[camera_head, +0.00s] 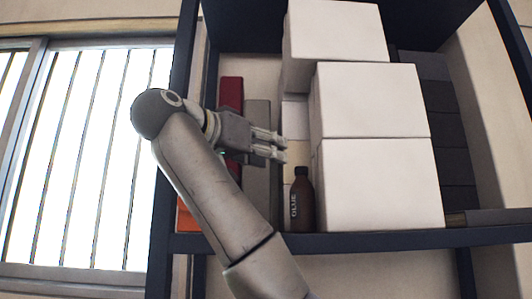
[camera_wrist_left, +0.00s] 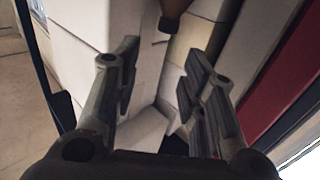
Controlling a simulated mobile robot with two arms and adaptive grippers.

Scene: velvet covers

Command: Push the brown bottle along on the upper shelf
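The brown bottle (camera_head: 303,205), marked "GLUE", stands upright near the front of the shelf (camera_head: 370,239), close to the left side of stacked white boxes. My left gripper (camera_head: 283,147) is in front of the shelf opening, above and slightly left of the bottle cap in the head view. Its two fingers are apart with nothing between them. In the left wrist view a brown piece, likely part of the bottle (camera_wrist_left: 174,10), shows at the top edge beyond the open fingers (camera_wrist_left: 162,58). No contact with the bottle shows. My right gripper is out of view.
White boxes (camera_head: 380,185) are stacked right of the bottle. A red item (camera_head: 231,92) and a grey upright item (camera_head: 257,185) stand to the left, with an orange item (camera_head: 185,217) at the shelf's left end. Dark blocks (camera_head: 428,120) line the right side. A barred window (camera_head: 85,150) is at left.

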